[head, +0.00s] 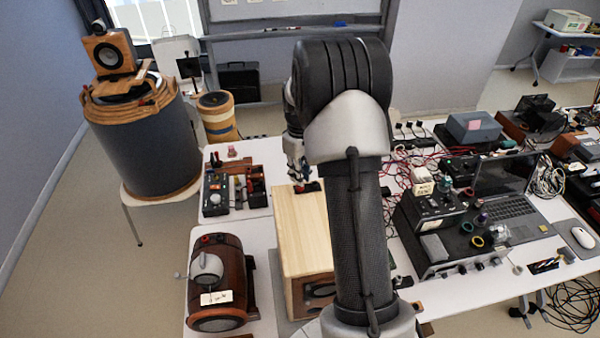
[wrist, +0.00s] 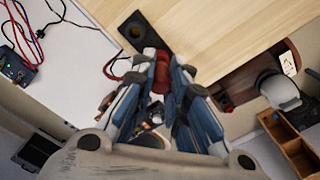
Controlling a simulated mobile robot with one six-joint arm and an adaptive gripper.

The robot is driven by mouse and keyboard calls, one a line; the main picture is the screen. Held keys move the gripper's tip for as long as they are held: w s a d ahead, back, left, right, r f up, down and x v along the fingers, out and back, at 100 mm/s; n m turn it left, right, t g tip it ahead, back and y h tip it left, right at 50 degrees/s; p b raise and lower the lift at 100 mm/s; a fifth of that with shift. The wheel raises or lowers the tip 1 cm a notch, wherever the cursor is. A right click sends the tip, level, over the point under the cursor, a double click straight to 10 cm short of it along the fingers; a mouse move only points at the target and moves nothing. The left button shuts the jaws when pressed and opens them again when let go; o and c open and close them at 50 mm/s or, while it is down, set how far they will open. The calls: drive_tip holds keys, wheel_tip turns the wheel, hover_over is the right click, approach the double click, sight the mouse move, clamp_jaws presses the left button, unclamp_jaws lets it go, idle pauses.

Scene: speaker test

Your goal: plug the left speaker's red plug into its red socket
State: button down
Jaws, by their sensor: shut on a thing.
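My gripper (wrist: 161,82) is shut on a red plug (wrist: 160,66) in the wrist view. In the head view my gripper (head: 301,181) is over the far end of the pale wooden speaker (head: 299,228), partly hidden by my arm. In the wrist view the plug is beside a black plate with a round hole (wrist: 138,31) on that speaker (wrist: 215,35); I cannot tell whether they touch. A brown barrel-shaped speaker (head: 232,262) stands to its left, with small red spots on top at its far end. A red spot (wrist: 228,108) also shows beside it in the wrist view. I see no clear red socket opening.
A toolbox (head: 214,197) with red and black handles lies behind the brown speaker. Red and black cables (head: 405,160) lie right of my arm. An amplifier (head: 440,262) and a laptop (head: 505,205) crowd the right table. White tabletop (head: 262,238) shows between the speakers.

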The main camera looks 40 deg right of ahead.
drive_tip(key=shift+f+b, duration=0.55)
drive_tip(key=shift+f, duration=0.35)
idle(0.7)
drive_tip(key=c, duration=1.5)
unclamp_jaws()
drive_tip(key=shift+r, duration=0.1)
drive_tip(key=shift+r+p, duration=2.55)
drive_tip(key=shift+r, duration=1.15)
